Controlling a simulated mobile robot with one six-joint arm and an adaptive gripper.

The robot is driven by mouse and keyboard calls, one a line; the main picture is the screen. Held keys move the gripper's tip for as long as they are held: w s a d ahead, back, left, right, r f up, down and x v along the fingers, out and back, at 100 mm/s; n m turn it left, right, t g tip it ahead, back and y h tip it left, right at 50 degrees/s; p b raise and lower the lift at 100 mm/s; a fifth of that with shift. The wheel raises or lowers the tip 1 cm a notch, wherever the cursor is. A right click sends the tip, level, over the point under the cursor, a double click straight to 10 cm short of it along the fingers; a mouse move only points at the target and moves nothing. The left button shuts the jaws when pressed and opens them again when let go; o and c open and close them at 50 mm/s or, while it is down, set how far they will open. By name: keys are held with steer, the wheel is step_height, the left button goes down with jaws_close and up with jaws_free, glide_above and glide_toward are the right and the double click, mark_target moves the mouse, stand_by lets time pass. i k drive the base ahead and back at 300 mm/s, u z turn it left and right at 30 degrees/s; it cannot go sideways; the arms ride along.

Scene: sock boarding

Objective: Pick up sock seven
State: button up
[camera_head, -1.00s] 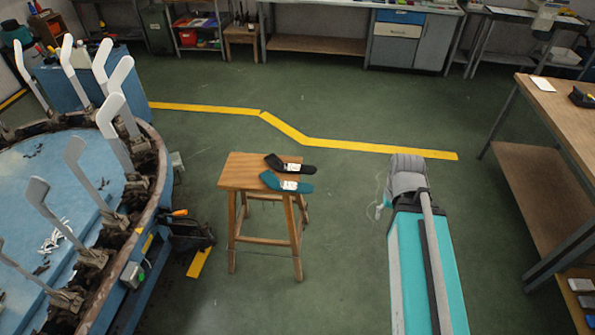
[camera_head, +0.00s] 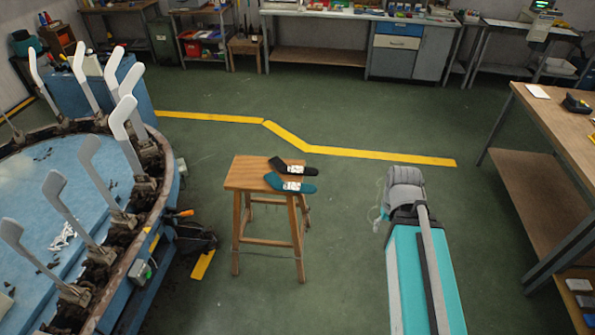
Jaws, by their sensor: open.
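Two socks with white paper labels lie flat on a wooden stool (camera_head: 245,174). One is black (camera_head: 306,171) and lies farther back. The other is teal (camera_head: 273,180) and lies nearer. They lie close together, bent at the heel, with toes to the right. The label print is too small to read, so I cannot tell which is sock seven. My gripper is not in view. Part of my own grey and teal body shows to the right of the stool, apart from it.
A round blue boarding machine (camera_head: 45,190) with several upright white foot forms (camera_head: 122,110) fills the left. A wooden workbench (camera_head: 555,115) stands at the right. A yellow floor line (camera_head: 375,155) runs behind the stool. The green floor around the stool is mostly clear.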

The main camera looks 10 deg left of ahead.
mark_target(276, 162)
steer(key=u, duration=0.1)
steer(key=i, duration=0.95)
steer(key=z, duration=0.05)
